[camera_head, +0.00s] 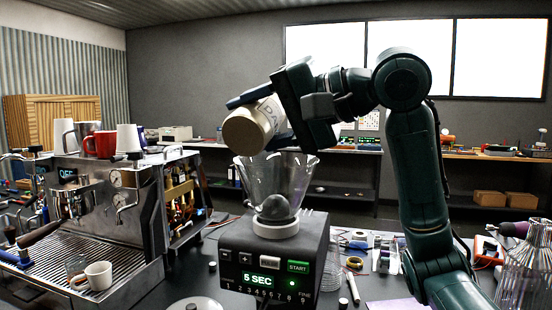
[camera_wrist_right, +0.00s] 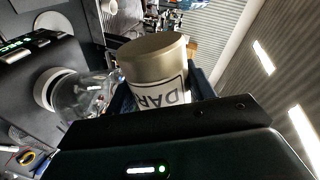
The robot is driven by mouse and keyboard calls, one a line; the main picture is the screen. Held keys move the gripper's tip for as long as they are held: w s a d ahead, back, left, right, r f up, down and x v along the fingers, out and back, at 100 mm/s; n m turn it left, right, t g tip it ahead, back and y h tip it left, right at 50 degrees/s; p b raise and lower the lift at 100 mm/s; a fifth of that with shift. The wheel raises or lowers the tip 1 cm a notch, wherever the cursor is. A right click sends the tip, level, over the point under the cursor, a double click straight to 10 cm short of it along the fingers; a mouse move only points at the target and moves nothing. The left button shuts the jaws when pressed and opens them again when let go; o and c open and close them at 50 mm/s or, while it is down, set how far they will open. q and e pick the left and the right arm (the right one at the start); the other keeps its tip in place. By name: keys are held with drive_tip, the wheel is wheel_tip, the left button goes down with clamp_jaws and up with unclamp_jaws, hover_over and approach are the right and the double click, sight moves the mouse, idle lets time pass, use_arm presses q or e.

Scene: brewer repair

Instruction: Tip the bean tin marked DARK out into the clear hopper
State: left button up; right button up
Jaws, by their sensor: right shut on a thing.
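The bean tin (camera_head: 268,115), pale with a tan end, is held tilted above the clear hopper (camera_head: 262,178), its tan end low and to the left. In the right wrist view the tin (camera_wrist_right: 157,88) shows the letters "DAR", the rest hidden. My right gripper (camera_head: 262,119) is shut on the tin's sides. The hopper is an open glass funnel on the grinder (camera_head: 268,255), with a dark rounded shape low inside; it also shows in the right wrist view (camera_wrist_right: 85,97). I see no beans falling. My left gripper is not in view.
The steel espresso machine (camera_head: 80,215) stands left, with mugs on top and a white cup (camera_head: 97,275) on its tray. A ribbed clear vessel (camera_head: 525,270) stands at front right. Small tools and a marker (camera_head: 353,287) lie on the dark bench right of the grinder.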

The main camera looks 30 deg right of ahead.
sight(283, 114)
drive_tip(key=shift+r, duration=0.15)
use_arm(q)
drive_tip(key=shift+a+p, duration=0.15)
drive_tip(key=shift+p, duration=0.15)
use_arm(e)
drive_tip(key=shift+w+d+f+m+g+y, duration=0.2)
drive_tip(key=shift+w+d+m, duration=0.1)
drive_tip(key=shift+d+m, duration=0.1)
drive_tip(key=shift+w+d+f+m+g+y, duration=0.1)
drive_tip(key=shift+w+d+m+g, duration=0.1)
drive_tip(key=shift+w+d+m, duration=0.15)
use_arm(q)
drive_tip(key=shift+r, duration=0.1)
use_arm(e)
drive_tip(key=shift+s+r, duration=0.1)
use_arm(q)
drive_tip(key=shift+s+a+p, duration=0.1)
drive_tip(key=shift+p, duration=0.25)
use_arm(e)
drive_tip(key=shift+r+m, duration=0.1)
drive_tip(key=shift+m, duration=0.15)
use_arm(q)
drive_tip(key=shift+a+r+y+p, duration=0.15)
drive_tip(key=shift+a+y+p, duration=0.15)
drive_tip(key=shift+p, duration=0.2)
use_arm(e)
drive_tip(key=shift+d+r+m+y, duration=0.2)
drive_tip(key=shift+m+y, duration=0.1)
drive_tip(key=shift+m, duration=0.1)
